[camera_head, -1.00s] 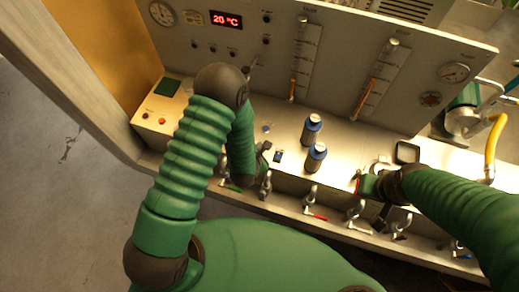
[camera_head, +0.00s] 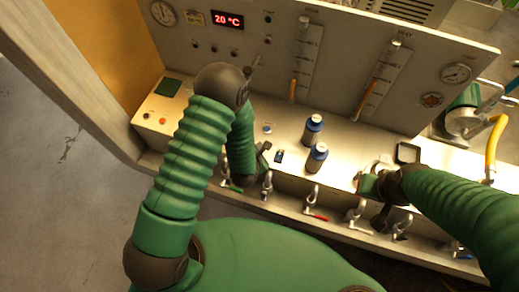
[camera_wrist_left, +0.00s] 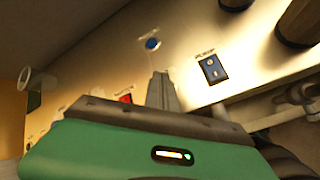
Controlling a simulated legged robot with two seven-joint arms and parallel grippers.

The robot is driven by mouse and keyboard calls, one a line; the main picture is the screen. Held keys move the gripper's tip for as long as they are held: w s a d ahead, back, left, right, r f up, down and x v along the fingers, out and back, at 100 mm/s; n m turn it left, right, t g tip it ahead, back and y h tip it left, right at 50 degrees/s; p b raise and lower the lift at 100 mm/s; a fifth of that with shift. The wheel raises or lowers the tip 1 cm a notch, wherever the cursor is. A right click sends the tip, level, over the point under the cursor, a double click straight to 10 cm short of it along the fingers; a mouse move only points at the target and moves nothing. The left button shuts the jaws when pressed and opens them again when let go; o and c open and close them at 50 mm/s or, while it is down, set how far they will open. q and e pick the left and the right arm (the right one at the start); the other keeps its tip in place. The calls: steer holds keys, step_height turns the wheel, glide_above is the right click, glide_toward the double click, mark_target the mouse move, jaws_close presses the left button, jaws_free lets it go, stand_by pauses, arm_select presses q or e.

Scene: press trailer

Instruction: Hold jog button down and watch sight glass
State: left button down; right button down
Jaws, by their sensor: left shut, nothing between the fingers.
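A round blue button (camera_head: 267,129) sits on the console's flat top; it also shows in the left wrist view (camera_wrist_left: 152,43). I cannot read which control is the jog button. My left gripper (camera_head: 264,147) is shut and empty, its fingertips (camera_wrist_left: 161,76) low over the top, just short of the blue button and apart from it. Two upright tubes with scales, the left one (camera_head: 297,70) and the right one (camera_head: 380,80), stand on the back panel with orange in their lower parts. My right gripper (camera_head: 366,186) is at the front right of the top; its fingers are unclear.
A blue switch plate (camera_wrist_left: 211,68) lies right of my left fingertips, and a red part (camera_wrist_left: 125,98) left of them. Several small valves (camera_head: 266,185) line the front edge. A red display (camera_head: 227,20) reads 20 °C.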

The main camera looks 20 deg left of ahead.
arm_select(q)
steer(key=shift+a, duration=0.25)
steer(key=shift+f, duration=0.15)
steer(key=shift+d+f+b, duration=0.1)
steer(key=shift+f+b, duration=0.15)
steer(key=shift+b, duration=0.25)
steer(key=shift+d, duration=0.1)
steer(key=shift+s+f+b, duration=0.1)
steer(key=shift+f+b, duration=0.3)
steer(key=shift+r, duration=0.15)
stand_by(4.7)
steer(key=shift+r+p, duration=0.6)
steer(key=shift+r, duration=0.1)
